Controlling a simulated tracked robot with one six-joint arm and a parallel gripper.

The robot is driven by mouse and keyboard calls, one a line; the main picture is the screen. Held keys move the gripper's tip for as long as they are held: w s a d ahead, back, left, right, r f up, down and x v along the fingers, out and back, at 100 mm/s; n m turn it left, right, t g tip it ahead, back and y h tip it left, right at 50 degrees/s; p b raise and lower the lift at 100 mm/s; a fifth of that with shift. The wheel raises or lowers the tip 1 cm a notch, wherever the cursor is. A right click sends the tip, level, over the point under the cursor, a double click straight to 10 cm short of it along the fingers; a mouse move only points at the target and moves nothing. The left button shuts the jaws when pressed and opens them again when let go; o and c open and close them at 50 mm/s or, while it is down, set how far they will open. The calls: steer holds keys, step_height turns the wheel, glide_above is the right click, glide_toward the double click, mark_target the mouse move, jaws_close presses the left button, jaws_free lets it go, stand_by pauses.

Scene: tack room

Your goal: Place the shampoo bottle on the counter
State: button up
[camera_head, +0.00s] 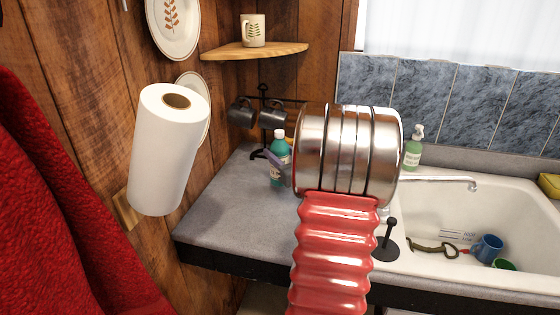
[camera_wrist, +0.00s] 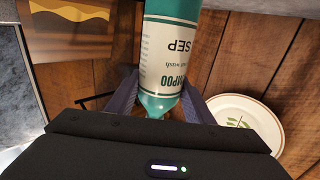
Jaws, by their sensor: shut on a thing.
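The shampoo bottle (camera_head: 279,146) is teal with a white label. It stands upright at the back of the grey counter (camera_head: 226,215), left of my arm; I cannot tell whether its base touches the surface. My gripper (camera_head: 274,160) is mostly hidden behind my silver and red arm, with a finger showing against the bottle. In the wrist view, the bottle (camera_wrist: 171,50) sits between both fingers of my gripper (camera_wrist: 162,88), which are shut on it near its cap end.
A mug rack with dark mugs (camera_head: 242,113) stands behind the bottle. A paper towel roll (camera_head: 168,150) hangs at left. The sink (camera_head: 420,215) holds cups, and a green soap bottle (camera_head: 413,150) stands behind it. The counter's front left is clear.

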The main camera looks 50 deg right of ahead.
steer(key=shift+f, duration=1.25)
steer(key=o, duration=1.6)
steer(key=shift+f, duration=0.15)
steer(key=shift+s, duration=0.1)
steer(key=shift+s+a, duration=0.1)
steer(key=shift+s, duration=0.2)
steer(key=v, duration=1.1)
